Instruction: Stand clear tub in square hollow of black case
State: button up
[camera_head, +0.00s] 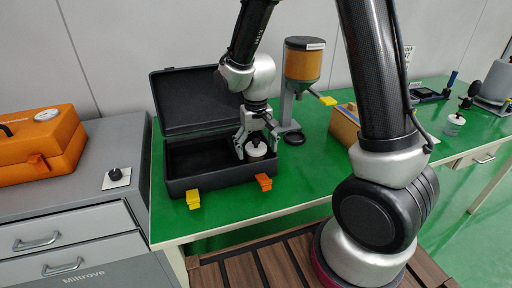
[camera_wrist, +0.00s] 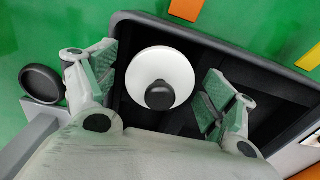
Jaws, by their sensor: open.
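The black case (camera_head: 212,183) lies open on the green table with its lid raised at the back. A round white-topped tub (camera_head: 256,149) with a black knob is at the right end of the case interior. In the wrist view its white top (camera_wrist: 146,64) shows from above, over the dark interior of the case (camera_wrist: 205,40). Its side walls and base are mostly hidden, so I cannot tell whether it rests fully in the square hollow. My gripper (camera_head: 257,142) is open, with one finger on each side of the tub; gaps show between the fingers and the white top in the wrist view (camera_wrist: 160,92).
A dispenser with an amber hopper (camera_head: 303,65) stands right behind the case, with a black round dish (camera_head: 294,138) near its foot. An orange case (camera_head: 40,145) sits on the grey cabinet at left. A small clear container (camera_head: 454,122) stands far right.

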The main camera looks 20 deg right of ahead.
notch_tip(320, 180, up, 11)
jog(key=shift+r, duration=0.2)
jog(key=shift+d+r, duration=0.1)
jog(key=shift+r, duration=0.45)
jog(key=s+d+r+t, duration=0.2)
jog(key=s+d+r, duration=0.3)
jog(key=s+d, duration=0.2)
jog(key=s+d+r+t, duration=0.2)
jog(key=s+d+r, duration=0.3)
jog(key=s, duration=0.7)
jog(key=d, duration=0.2)
jog(key=shift+d, duration=0.35)
jog(key=shift+r, duration=0.1)
dwell(1.0)
